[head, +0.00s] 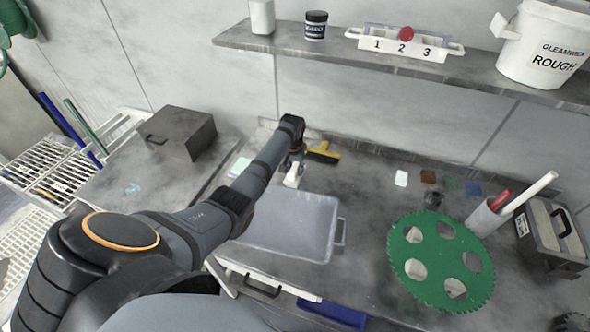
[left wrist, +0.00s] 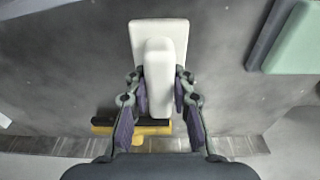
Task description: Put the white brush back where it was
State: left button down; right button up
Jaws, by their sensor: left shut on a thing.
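The white brush (head: 292,175) is at the back of the bench, just behind the clear tray. In the left wrist view the brush (left wrist: 158,50) has a wide pale base and a raised handle. My left gripper (head: 296,158) reaches down over it. In the left wrist view the gripper fingers (left wrist: 159,97) lie on both sides of the handle, shut on it. I cannot tell whether the base touches the bench. My right gripper is not in view.
The clear tray (head: 320,250) is in front. A pale green block (left wrist: 300,40) lies beside the white brush. A green toothed disc (head: 410,275) and a cup (head: 487,218) stand at the right. A shelf (head: 340,50) runs above.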

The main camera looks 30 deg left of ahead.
aim_at(294, 169)
pick_arm(q)
jog(key=shift+f, duration=0.15)
jog(key=c, duration=1.1)
grip_release()
jog(key=shift+c, duration=0.2)
notch_tip(294, 169, up, 12)
jog(key=s, duration=0.1)
jog(key=shift+s+d, duration=0.15)
jog(key=shift+s, duration=0.05)
